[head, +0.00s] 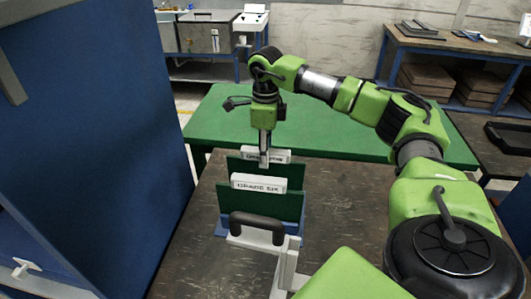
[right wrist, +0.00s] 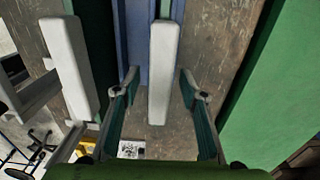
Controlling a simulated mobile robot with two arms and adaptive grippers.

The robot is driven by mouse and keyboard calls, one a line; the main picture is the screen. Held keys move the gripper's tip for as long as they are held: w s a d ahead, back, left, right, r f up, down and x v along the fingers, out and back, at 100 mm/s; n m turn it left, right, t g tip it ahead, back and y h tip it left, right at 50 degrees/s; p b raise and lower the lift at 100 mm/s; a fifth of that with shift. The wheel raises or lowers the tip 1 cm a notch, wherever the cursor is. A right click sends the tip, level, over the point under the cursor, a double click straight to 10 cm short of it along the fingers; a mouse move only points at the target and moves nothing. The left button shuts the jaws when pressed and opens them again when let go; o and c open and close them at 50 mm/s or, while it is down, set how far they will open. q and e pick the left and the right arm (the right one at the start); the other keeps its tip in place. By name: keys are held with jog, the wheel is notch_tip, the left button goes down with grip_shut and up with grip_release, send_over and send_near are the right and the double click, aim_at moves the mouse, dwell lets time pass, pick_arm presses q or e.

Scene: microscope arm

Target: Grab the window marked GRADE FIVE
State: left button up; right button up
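Two dark green upright windows with white label bars stand one behind the other. The nearer window (head: 283,204) carries a bar reading GRADE SIX (head: 258,184). The rear window (head: 290,172) has a label bar (head: 279,157) partly hidden by my right gripper, so its words cannot be fully read. My right gripper (head: 264,157) points down at the rear bar. In the right wrist view its two fingers are open, one on each side of a white bar (right wrist: 163,72), with gaps showing. Another white bar (right wrist: 68,65) is to the left, outside the fingers. My left gripper is not in view.
A black handle (head: 257,227) on a white part stands in front of the windows. A tall blue panel (head: 95,130) rises at the left. A green table (head: 340,130) lies behind the dark tabletop (head: 340,215), which is bare right of the windows.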

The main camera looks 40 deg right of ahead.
grip_shut()
jog(key=shift+r, duration=0.15)
